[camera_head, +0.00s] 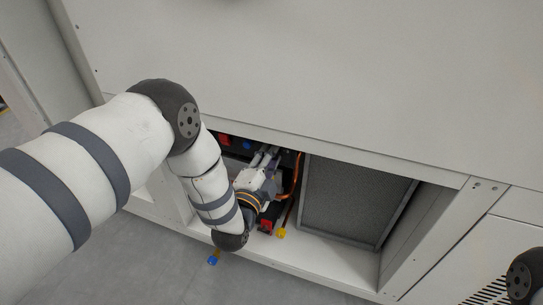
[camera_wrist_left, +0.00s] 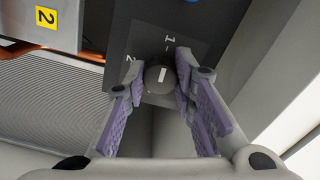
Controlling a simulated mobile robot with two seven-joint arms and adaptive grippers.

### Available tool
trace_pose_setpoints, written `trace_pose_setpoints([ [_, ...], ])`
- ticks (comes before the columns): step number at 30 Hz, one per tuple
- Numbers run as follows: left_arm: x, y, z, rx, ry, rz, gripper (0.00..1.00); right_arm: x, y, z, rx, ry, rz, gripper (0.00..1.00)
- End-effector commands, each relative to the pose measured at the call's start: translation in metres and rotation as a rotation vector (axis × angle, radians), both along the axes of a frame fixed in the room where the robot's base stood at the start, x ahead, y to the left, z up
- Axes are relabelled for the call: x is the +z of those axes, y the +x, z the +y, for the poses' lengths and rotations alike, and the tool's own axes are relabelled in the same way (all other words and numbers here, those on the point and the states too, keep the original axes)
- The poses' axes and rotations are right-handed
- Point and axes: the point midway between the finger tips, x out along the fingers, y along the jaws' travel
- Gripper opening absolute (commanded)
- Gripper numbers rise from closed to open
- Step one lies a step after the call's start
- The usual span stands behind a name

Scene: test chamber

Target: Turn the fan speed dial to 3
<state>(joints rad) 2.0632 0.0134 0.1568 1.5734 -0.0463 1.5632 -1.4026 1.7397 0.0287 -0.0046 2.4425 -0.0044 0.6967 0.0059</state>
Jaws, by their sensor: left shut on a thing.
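The fan speed dial (camera_wrist_left: 158,76) is a dark round knob with a white pointer line, on a dark panel (camera_wrist_left: 140,38) in the left wrist view. A "1" shows above it and a "2" to its left. The pointer line leans up toward the "1". My left gripper (camera_wrist_left: 159,68) has its purple-padded fingers on either side of the dial and is shut on it. In the head view my left gripper (camera_head: 268,158) reaches into the open cabinet bay, and the dial cannot be made out there. No "3" can be seen. My right gripper is out of view.
A grey filter panel (camera_head: 352,198) fills the bay to the right of the gripper. An orange cable (camera_head: 294,178) runs beside the gripper, with red and yellow connectors (camera_head: 281,232) near the bay's lower edge.

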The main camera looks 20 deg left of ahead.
Motion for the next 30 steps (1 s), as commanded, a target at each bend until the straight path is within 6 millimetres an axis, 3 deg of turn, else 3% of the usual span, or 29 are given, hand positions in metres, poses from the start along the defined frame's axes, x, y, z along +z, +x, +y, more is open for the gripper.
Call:
trace_pose_setpoints([
  [30, 0.0, 0.0, 0.0, 0.0, -0.91, 0.03, 0.0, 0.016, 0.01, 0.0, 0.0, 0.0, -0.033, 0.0],
])
